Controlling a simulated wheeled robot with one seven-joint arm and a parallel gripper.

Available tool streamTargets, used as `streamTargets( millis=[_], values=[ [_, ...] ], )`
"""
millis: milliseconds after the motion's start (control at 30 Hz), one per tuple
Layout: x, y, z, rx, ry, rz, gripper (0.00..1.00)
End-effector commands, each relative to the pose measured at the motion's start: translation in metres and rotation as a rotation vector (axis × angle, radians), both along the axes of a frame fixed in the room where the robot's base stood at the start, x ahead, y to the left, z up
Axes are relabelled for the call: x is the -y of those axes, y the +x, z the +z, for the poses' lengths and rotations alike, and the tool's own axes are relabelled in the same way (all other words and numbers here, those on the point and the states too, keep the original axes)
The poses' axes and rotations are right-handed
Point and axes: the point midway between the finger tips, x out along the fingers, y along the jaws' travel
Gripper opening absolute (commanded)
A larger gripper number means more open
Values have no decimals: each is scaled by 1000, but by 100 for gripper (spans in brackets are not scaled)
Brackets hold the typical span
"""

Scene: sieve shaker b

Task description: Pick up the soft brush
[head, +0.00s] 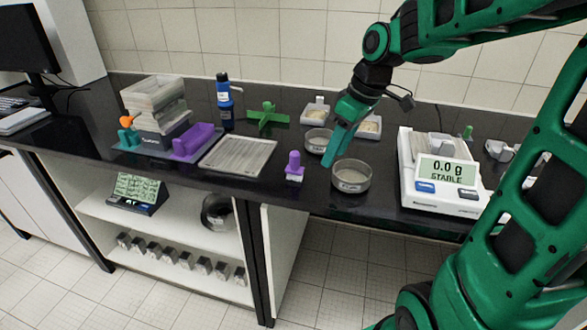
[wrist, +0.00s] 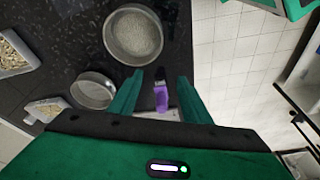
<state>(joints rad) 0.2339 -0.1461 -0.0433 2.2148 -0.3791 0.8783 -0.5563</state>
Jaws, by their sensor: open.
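A small purple object, which looks like the soft brush (head: 294,166), stands upright near the front edge of the black bench. It has a rounded top and a pale label on its lower part. In the wrist view the purple object (wrist: 161,98) shows between my fingers, with a dark part at its upper end. My gripper (head: 332,158) is open and points down, to the right of the purple object and above the bench. In the wrist view my gripper (wrist: 160,80) has its two green fingers apart, with nothing seen held. I cannot tell the height gap.
A round sieve pan (head: 351,176) stands just right of the purple object, with another pan (head: 318,141) behind. A flat tray (head: 238,156), sieve shaker (head: 160,115) and blue bottle (head: 225,100) are left.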

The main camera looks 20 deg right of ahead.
Motion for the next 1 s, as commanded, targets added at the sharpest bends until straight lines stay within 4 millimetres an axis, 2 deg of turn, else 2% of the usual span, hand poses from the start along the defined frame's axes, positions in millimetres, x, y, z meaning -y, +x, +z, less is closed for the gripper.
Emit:
streamTargets(
  millis=[33,100,200,300,600,867,1000],
  values=[
    [-13,18,2,26,12,92,44],
    [-29,35,5,62,27,200,44],
    [-43,49,8,97,42,298,44],
    [-52,56,5,112,50,340,44],
    [-64,66,-33,113,50,342,44],
    [-70,72,-48,113,49,342,44],
    [-78,81,-64,111,49,340,44]
  ],
)
